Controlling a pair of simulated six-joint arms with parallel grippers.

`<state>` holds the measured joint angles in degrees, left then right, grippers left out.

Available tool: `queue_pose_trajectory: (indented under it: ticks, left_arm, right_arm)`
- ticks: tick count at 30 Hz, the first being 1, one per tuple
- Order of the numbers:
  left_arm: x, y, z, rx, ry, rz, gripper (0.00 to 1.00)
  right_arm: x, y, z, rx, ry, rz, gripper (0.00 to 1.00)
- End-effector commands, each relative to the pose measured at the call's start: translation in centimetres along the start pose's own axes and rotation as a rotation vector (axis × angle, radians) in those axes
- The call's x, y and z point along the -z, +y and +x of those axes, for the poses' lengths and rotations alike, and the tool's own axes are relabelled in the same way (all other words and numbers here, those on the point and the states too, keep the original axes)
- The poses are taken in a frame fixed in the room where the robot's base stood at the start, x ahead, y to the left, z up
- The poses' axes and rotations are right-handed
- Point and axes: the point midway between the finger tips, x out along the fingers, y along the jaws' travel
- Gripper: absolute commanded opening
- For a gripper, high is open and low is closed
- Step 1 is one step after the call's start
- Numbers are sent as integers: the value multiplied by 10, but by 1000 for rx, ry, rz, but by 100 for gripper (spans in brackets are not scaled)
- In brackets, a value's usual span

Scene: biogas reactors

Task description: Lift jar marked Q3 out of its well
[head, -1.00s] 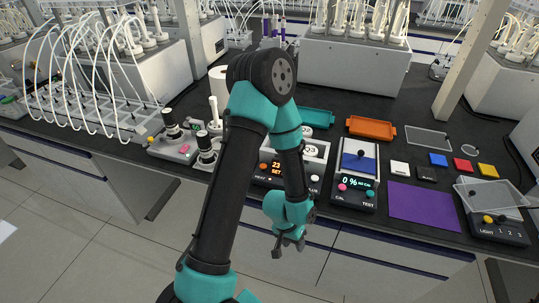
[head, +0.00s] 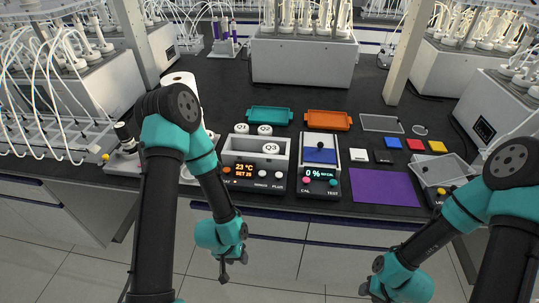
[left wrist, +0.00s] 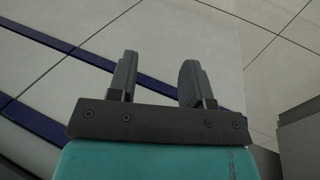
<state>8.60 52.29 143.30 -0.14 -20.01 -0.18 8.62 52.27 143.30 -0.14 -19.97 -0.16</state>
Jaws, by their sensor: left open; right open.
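The jar marked Q3 (head: 271,148) sits in the well block of the heater unit (head: 245,172), in the head view. Only its white lid with the label shows; its body is hidden in the well. The unit's display reads 23 °C. My left gripper (head: 224,277) hangs in front of the bench, below its edge and clear of the jar. The left wrist view shows its two fingers (left wrist: 158,78) apart and empty, over the floor. My right gripper (head: 372,290) is at the bottom right of the head view, partly cut off, also in front of the bench.
A teal tray (head: 270,115) and an orange tray (head: 328,120) lie further back. A balance-like unit (head: 320,178) stands right of the heater, beside a purple mat (head: 384,188). A paper roll (head: 180,80) stands left.

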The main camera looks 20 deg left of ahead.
Motion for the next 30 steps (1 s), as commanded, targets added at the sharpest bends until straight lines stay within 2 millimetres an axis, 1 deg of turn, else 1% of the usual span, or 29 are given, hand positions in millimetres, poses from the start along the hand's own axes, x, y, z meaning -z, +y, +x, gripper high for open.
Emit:
queue_pose_trajectory:
  ticks: [9,17,25,28,30]
  left_arm:
    - [0,0,0,0,0,0,46]
    - [0,0,0,0,0,0,71]
    - [0,-1,1,-1,-1,-9,71]
    - [-1,-8,6,-9,-6,-44,71]
    - [-3,-16,12,-20,-14,-94,71]
  right_arm:
    - [0,0,0,0,0,0,43]
    - [0,0,0,0,0,0,43]
    - [0,0,0,0,0,0,43]
    - [0,0,0,0,0,0,43]
    - [0,0,0,0,0,0,43]
